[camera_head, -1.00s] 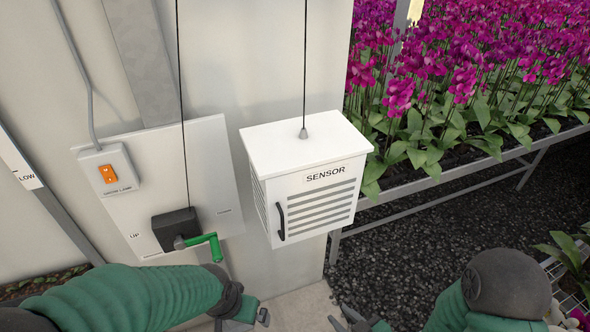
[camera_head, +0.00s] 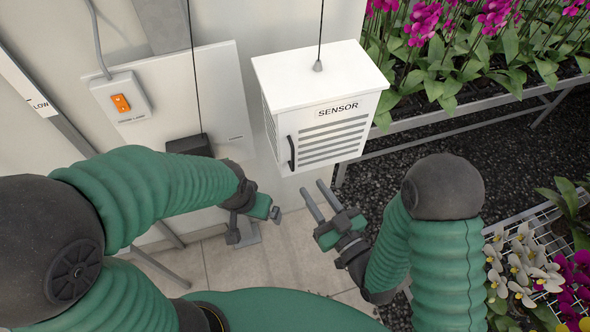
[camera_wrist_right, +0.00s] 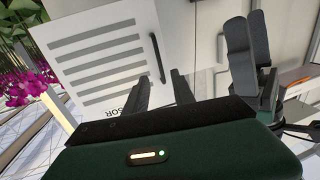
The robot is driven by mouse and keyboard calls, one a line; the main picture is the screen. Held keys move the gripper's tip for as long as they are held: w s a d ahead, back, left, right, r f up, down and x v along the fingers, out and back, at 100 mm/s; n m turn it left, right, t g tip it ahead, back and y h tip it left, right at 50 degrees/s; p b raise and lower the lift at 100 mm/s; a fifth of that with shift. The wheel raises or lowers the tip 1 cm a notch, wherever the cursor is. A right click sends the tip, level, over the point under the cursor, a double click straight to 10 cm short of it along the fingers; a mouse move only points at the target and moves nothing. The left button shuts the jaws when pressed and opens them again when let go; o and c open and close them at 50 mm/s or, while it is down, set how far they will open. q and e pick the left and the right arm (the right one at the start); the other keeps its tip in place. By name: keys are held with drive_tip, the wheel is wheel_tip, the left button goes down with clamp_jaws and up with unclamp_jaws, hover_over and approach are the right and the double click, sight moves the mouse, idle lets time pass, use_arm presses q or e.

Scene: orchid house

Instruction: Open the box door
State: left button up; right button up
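The white sensor box (camera_head: 290,75) hangs on a cord in front of the wall. Its slatted door (camera_head: 335,140) is shut, with a dark upright handle (camera_head: 291,151) at its left edge. The door (camera_wrist_right: 90,25) and handle (camera_wrist_right: 158,58) also show in the right wrist view. My right gripper (camera_head: 314,188) is open and empty, below the box with its fingers pointing up toward it, clear of the handle. In the right wrist view the handle shows beyond its fingers. My left gripper (camera_head: 254,224) is lower left of the box, apart from it, its fingers seemingly spread and empty.
A wall panel with an orange switch (camera_head: 121,102) and a black crank housing (camera_head: 190,145) is left of the box. Orchid benches (camera_head: 460,110) stand behind right. A wire rack of potted orchids (camera_head: 525,235) is at the right. Tiled floor (camera_head: 300,260) lies below.

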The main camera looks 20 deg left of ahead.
sight(293, 161)
use_arm(q)
drive_tip(key=s+b+x, duration=0.1)
drive_tip(key=b+x, duration=0.2)
drive_tip(key=x, duration=0.1)
use_arm(e)
drive_tip(key=p+x, duration=0.5)
drive_tip(key=x, duration=0.5)
drive_tip(key=shift+c, duration=1.4)
use_arm(q)
drive_tip(key=shift+w+v, duration=0.25)
drive_tip(key=shift+v, duration=0.85)
drive_tip(key=shift+w+v, duration=0.25)
drive_tip(key=shift+v, duration=0.85)
use_arm(e)
drive_tip(key=shift+d, duration=0.1)
clamp_jaws()
use_arm(q)
drive_tip(key=shift+d+r, duration=0.1)
